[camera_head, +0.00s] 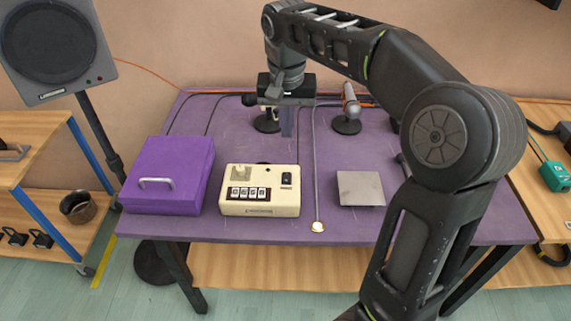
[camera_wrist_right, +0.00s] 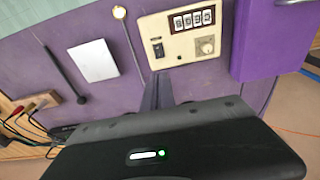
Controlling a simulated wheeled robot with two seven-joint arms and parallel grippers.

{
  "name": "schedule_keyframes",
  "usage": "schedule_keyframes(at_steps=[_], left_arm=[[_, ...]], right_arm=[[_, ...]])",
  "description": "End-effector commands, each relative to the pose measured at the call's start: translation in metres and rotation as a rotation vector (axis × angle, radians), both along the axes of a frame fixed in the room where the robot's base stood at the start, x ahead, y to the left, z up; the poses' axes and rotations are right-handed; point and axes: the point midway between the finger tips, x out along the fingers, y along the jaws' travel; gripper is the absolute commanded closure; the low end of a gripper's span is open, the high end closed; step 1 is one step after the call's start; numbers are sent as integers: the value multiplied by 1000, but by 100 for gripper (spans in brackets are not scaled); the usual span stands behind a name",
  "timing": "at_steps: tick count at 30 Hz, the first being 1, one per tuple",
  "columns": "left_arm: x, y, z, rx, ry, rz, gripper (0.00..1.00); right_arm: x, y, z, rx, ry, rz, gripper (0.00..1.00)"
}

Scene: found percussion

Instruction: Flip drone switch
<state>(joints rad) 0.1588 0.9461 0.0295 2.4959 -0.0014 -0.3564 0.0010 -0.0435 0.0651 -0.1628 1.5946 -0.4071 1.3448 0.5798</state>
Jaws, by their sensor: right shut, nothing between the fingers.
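The cream box (camera_head: 260,208), with a row of counter digits and a knob, sits on the purple table. Its black rocker switch (camera_head: 286,179) is on the right of its top face. The switch (camera_wrist_right: 158,47) also shows in the right wrist view, on the left part of the cream box (camera_wrist_right: 180,52). My right gripper (camera_head: 287,132) is shut and empty, behind and above the box. In the right wrist view the closed fingers (camera_wrist_right: 161,78) point towards the box near the switch, apart from it as far as I can tell. My left gripper is out of view.
A purple case (camera_head: 166,168) with a handle stands left of the box. A thin rod with a round end (camera_head: 318,226) and a grey metal plate (camera_head: 361,188) lie to its right. A microphone (camera_head: 350,103) on a round base stands at the back. The table's front strip is clear.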

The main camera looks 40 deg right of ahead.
Motion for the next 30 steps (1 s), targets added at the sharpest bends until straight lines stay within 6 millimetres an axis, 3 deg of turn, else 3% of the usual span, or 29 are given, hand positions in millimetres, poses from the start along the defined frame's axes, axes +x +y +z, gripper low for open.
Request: schedule_keyframes(at_steps=[8,21,30], left_arm=[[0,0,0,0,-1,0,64],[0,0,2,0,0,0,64],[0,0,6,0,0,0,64]], right_arm=[[1,-2,-21,0,4,-1,100],[9,-8,-105,1,4,0,100],[13,-10,-137,0,2,0,100]])
